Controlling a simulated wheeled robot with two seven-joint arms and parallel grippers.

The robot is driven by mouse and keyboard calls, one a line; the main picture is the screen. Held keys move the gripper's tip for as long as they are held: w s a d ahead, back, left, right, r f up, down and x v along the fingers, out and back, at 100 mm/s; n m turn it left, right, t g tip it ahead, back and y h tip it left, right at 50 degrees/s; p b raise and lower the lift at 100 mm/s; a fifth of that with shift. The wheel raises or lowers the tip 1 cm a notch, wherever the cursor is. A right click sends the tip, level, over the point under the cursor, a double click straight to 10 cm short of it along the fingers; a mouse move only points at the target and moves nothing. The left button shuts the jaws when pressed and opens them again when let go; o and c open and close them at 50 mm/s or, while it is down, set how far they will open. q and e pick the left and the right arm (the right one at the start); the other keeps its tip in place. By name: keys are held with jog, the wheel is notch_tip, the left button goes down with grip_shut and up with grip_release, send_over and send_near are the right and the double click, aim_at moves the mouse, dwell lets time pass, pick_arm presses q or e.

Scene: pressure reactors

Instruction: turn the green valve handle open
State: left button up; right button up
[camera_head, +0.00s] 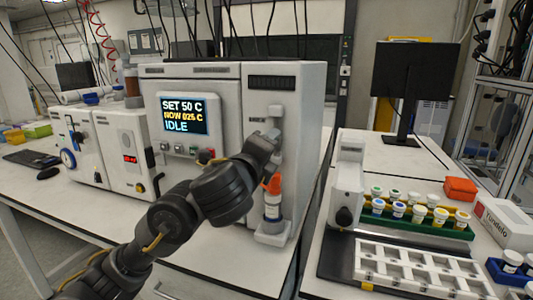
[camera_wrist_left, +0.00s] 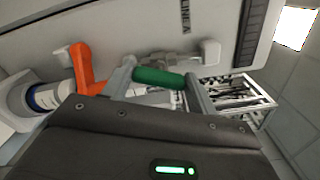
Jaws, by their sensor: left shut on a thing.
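The green valve handle (camera_wrist_left: 158,78) lies crosswise between the two fingers of my left gripper (camera_wrist_left: 160,72) in the left wrist view, and the fingers are shut on it. In the head view my left gripper (camera_head: 272,136) is at the front of the white reactor cabinet (camera_head: 256,108), right of its screen, and my arm hides the green handle there. An orange handle (camera_wrist_left: 86,68) sits beside the left finger, above a vial with a white and blue label (camera_wrist_left: 48,97). The orange handle also shows in the head view (camera_head: 273,184). My right gripper is not in view.
The cabinet's screen (camera_head: 184,115) reads SET 50 C, NOW 025 C, IDLE. The labelled vial stands upright in a holder (camera_head: 272,235) below my gripper. On the right bench are a green rack (camera_head: 420,226) of capped vials and a white tray (camera_head: 400,270).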

pick_arm(q)
jog(key=shift+n+b, duration=0.65)
jog(key=shift+n, duration=1.95)
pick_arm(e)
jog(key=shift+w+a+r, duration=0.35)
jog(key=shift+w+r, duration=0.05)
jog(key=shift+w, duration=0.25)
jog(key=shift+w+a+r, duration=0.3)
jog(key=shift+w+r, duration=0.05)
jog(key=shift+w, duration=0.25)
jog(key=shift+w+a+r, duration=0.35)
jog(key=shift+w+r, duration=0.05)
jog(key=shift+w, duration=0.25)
pick_arm(q)
jog(key=o, duration=1)
